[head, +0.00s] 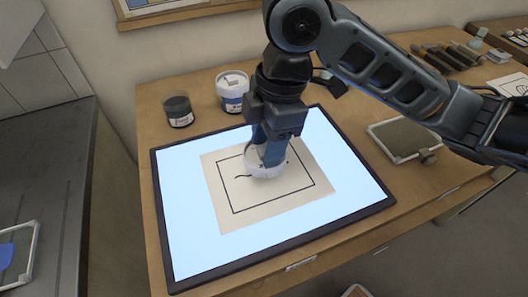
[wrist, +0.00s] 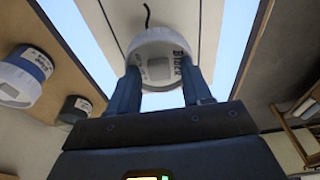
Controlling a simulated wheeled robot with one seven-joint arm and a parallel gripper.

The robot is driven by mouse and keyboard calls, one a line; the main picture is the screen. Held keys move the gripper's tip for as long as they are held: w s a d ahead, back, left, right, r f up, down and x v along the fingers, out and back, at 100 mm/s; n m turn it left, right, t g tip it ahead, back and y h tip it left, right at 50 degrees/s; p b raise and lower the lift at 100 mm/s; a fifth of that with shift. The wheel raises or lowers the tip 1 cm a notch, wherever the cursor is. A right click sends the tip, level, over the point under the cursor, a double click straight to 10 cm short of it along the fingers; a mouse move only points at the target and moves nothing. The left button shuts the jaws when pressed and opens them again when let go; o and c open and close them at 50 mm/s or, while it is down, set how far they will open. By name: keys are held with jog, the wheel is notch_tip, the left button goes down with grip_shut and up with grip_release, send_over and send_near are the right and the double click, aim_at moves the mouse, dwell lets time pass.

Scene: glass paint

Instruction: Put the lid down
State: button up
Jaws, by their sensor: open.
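The lid (head: 266,172) is white and round, and appears to rest on the pattern sheet (head: 225,200) on the lit panel. In the wrist view the lid (wrist: 158,48) shows a printed label with dark lettering. My gripper (head: 268,150) points down over it, with its blue fingers on either side of the lid. In the wrist view the gripper (wrist: 160,80) is open around the lid; whether the fingers still touch it I cannot tell. Part of the lid is hidden behind the fingers in the head view.
A dark, open-looking jar (head: 179,112) and a white jar with a blue label (head: 232,92) stand behind the panel (head: 170,215). A framed tray (head: 402,138) lies to the right. Several tools (head: 445,55) lie at the back right. The panel's front is clear.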

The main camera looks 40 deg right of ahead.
notch_tip(320, 180, up, 8)
jog(key=d, duration=0.1)
jog(key=shift+s+p, duration=0.2)
jog(key=shift+p, duration=0.1)
jog(key=shift+d, duration=0.1)
jog(key=o, duration=0.5)
jog(key=shift+r, duration=0.1)
notch_tip(320, 180, up, 8)
jog(key=d, duration=0.1)
jog(key=shift+s+f, duration=0.15)
jog(key=shift+f, duration=0.05)
jog(key=shift+d, duration=0.1)
grip_shut()
dwell(0.7)
